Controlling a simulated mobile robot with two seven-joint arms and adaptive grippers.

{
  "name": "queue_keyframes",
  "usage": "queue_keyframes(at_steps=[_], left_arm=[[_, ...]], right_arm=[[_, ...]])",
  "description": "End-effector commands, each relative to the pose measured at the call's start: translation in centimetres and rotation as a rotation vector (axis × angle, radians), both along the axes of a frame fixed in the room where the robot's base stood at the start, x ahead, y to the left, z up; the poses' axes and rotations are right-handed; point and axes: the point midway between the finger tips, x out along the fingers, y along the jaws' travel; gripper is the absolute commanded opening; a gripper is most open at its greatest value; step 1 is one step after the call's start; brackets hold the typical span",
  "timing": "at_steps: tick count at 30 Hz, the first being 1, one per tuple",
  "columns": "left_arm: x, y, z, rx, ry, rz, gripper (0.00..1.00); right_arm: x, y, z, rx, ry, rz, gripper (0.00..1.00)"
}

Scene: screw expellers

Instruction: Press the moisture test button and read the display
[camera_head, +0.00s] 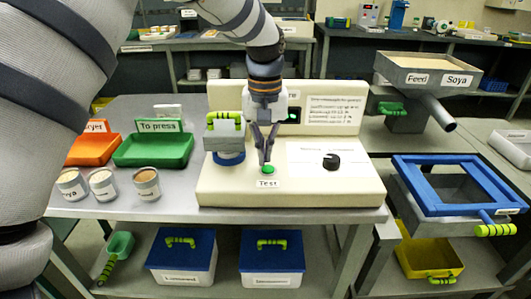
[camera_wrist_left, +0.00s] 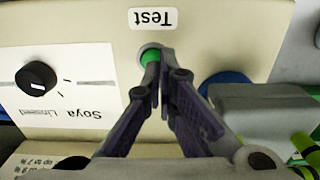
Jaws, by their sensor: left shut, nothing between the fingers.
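The cream moisture tester (camera_head: 330,188) stands on the grey bench. Its green test button (camera_head: 268,170) sits just above the "Test" label (camera_head: 267,183). My left gripper (camera_head: 264,162) is shut and empty, pointing down with its fingertips at the button. In the left wrist view the fingertips (camera_wrist_left: 158,65) overlap the green button (camera_wrist_left: 151,56); I cannot tell whether they touch it. The display (camera_head: 293,115) on the back panel is mostly hidden behind my wrist, with a bit of green showing. My right gripper is not in view.
A black knob (camera_head: 331,161) is right of the button. A grey block with a green handle (camera_head: 224,132) stands on the tester's left over a blue cup. Several sample cups (camera_head: 103,185), a green tray (camera_head: 152,150) and an orange tray (camera_head: 93,149) are on the left. A blue sieve frame (camera_head: 410,180) is right.

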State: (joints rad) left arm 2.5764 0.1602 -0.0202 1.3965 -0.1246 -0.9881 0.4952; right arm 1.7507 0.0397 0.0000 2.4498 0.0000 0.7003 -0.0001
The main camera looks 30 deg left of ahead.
Motion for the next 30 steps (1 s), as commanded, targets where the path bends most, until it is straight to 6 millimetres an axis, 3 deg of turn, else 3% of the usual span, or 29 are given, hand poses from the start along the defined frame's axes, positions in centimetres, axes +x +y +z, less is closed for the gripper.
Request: queue_keyframes(at_steps=[1,12,18,30], left_arm=[[-0.1,0.0,2.3,0.001,-0.023,0.0,0.0],[0.1,0.0,9.4,0.001,-0.011,0.0,0.0],[0.0,0.0,10.8,0.001,-0.011,0.001,0.0],[0.0,0.0,10.8,0.001,-0.013,0.0,0.0]], right_arm=[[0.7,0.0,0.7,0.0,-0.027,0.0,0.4],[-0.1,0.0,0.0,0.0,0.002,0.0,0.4],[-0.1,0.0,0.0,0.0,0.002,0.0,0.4],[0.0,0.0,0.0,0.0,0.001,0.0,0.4]])
